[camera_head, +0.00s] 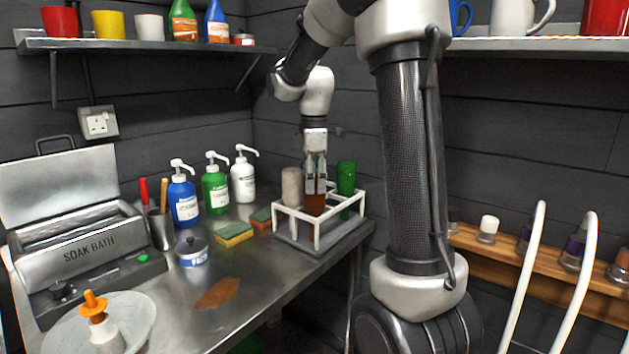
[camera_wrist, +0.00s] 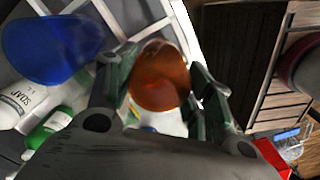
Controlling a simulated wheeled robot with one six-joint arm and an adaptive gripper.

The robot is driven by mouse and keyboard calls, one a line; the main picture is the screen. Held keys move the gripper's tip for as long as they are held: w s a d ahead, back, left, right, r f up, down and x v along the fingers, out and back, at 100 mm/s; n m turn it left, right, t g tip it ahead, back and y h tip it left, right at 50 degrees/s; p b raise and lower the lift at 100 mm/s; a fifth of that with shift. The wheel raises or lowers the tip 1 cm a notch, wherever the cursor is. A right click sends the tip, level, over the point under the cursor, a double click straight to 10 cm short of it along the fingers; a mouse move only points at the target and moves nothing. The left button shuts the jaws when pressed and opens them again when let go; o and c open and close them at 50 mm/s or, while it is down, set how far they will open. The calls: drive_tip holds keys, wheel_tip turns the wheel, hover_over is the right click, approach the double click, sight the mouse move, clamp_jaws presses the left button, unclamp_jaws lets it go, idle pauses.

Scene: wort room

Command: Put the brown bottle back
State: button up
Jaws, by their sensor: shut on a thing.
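The brown bottle (camera_head: 314,204) is at the white rack (camera_head: 317,238) on the steel counter. My gripper (camera_head: 315,178) points down and is shut on it from above. In the wrist view the bottle shows as a round brown shape (camera_wrist: 160,75) between my fingers (camera_wrist: 162,88). The bottle is upright, and its lower end shows at the level of the rack's top rails. I cannot tell whether it rests on the rack's base. A green bottle (camera_head: 346,178) stands at the rack's right side and a pale beige one (camera_head: 291,187) at its left.
Sponges (camera_head: 234,234), a blue-and-white tub (camera_head: 192,251) and pump bottles, blue (camera_head: 184,200), green (camera_head: 215,188) and white (camera_head: 243,179), stand left of the rack. A brown stain (camera_head: 218,293) marks the counter. The soak bath (camera_head: 85,248) is farther left. A shelf (camera_head: 150,46) hangs above.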

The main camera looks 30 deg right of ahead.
drive_tip(key=shift+f, duration=0.1)
drive_tip(key=o, duration=0.7)
wheel_tip(320, 180, up, 12)
drive_tip(key=s+a+f+m+t, duration=0.1)
drive_tip(key=s+f+m, duration=0.2)
drive_tip(key=s, duration=0.5)
drive_tip(key=s+a+f+m+t, duration=0.2)
drive_tip(key=s+f+m, duration=0.1)
drive_tip(key=s+m, duration=0.2)
drive_tip(key=s+a+f+m+t, duration=0.1)
drive_tip(key=s+m, duration=0.4)
drive_tip(key=s, duration=0.5)
drive_tip(key=shift+s+a+f, duration=0.2)
drive_tip(key=shift+a+f, duration=0.1)
drive_tip(key=shift+f, duration=0.2)
drive_tip(key=shift+s+a+f, duration=0.15)
drive_tip(key=shift+a+f, duration=0.1)
drive_tip(key=shift+f, duration=0.2)
